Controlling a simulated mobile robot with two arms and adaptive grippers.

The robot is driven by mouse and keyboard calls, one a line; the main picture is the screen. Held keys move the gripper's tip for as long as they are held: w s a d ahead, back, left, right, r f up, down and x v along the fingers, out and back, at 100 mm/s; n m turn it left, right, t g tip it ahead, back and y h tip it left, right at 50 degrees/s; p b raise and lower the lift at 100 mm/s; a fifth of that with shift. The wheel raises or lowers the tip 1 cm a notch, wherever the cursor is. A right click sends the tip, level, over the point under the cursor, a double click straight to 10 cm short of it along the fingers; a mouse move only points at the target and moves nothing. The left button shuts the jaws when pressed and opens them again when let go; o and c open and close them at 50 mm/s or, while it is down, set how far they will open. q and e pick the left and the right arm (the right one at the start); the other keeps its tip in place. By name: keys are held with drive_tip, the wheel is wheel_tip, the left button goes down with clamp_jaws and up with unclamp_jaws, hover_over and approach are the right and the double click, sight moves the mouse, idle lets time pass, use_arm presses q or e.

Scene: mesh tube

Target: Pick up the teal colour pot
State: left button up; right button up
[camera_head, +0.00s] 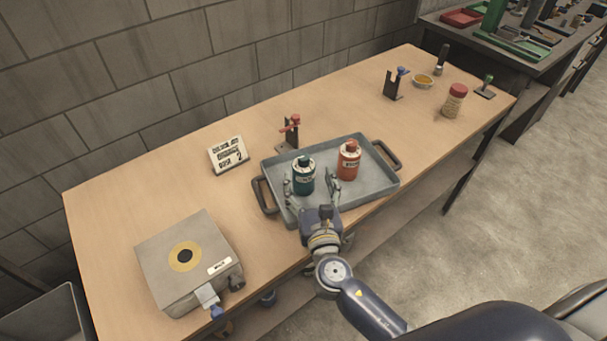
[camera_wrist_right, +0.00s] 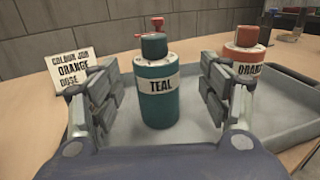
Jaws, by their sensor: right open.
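The teal colour pot (camera_head: 303,176) stands upright on the left part of the grey tray (camera_head: 376,174). In the right wrist view the teal pot (camera_wrist_right: 157,90), labelled "TEAL", stands between the two spread fingers. My right gripper (camera_head: 312,182) is open, with a finger on each side of the pot. Clear gaps show between the pot and both fingers in the wrist view (camera_wrist_right: 157,100). An orange pot (camera_head: 348,161) stands on the tray to the right, partly hidden by the right finger in the wrist view (camera_wrist_right: 243,50). My left gripper is not in view.
A sign (camera_head: 228,154) reading "orange" stands behind the tray. A red-topped stand (camera_head: 291,130) is at the tray's back edge. A grey box (camera_head: 187,262) sits at the left. A jar (camera_head: 453,101) and a small bowl (camera_head: 423,81) stand at the far right.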

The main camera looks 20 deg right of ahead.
sight(304, 167)
drive_tip(key=w+p, duration=0.1)
drive_tip(key=w, duration=0.4)
drive_tip(key=shift+w+d+f, duration=0.1)
drive_tip(key=shift+w, duration=0.15)
drive_tip(key=shift+s, duration=0.1)
drive_tip(key=shift+c, duration=1.1)
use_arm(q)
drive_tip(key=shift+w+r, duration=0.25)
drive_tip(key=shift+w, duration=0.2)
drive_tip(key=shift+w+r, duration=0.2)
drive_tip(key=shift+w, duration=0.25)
use_arm(e)
drive_tip(key=c, duration=1)
